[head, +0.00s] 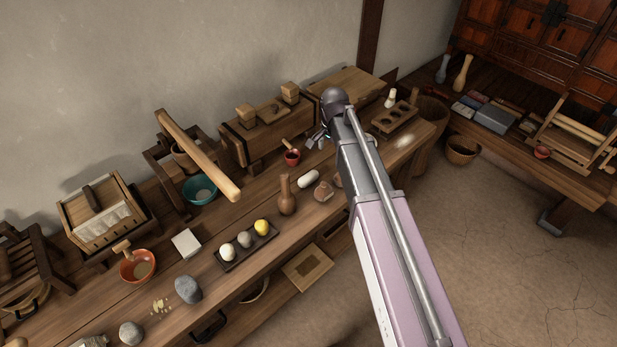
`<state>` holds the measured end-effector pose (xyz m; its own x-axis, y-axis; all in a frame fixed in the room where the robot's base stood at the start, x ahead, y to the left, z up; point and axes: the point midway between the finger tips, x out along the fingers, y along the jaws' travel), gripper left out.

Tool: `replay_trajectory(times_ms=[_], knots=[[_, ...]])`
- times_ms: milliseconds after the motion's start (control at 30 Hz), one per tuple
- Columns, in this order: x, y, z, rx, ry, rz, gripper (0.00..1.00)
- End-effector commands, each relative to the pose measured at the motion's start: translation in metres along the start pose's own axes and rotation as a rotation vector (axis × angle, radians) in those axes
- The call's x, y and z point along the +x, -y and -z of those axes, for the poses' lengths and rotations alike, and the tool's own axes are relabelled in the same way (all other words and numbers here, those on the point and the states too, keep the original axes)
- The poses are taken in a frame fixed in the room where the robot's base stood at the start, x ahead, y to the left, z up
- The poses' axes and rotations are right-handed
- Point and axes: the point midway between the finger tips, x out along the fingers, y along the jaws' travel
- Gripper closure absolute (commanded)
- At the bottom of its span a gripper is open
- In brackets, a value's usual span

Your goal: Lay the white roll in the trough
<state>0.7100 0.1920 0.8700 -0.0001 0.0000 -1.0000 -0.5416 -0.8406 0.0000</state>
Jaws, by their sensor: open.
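A short white roll (308,179) lies on its side on the long wooden workbench, near the middle of the picture. A long wooden box (262,140), which may be the trough, stands behind it against the wall, with wooden blocks on top. My gripper (318,138) is small in view, open, and above the bench at the far end of my arm. It is beyond the white roll and right of the long box. My arm hides part of the bench to the right of the roll.
A red cup (292,157), a brown bottle (286,196) and a brown lump (323,191) stand around the roll. A dark tray (236,263) holds three balls. A wooden block with round hollows (380,131) lies farther right. A mallet-like wooden bar (197,155) rises at left.

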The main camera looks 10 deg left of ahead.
Motion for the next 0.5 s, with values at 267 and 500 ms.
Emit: replay_trajectory(times_ms=[267, 500], knots=[[-0.005, 0.061, -0.006, 0.127, 0.000, 0.000, 0.09], [-0.005, 0.063, -0.007, 0.136, 0.000, 0.000, 0.09]])
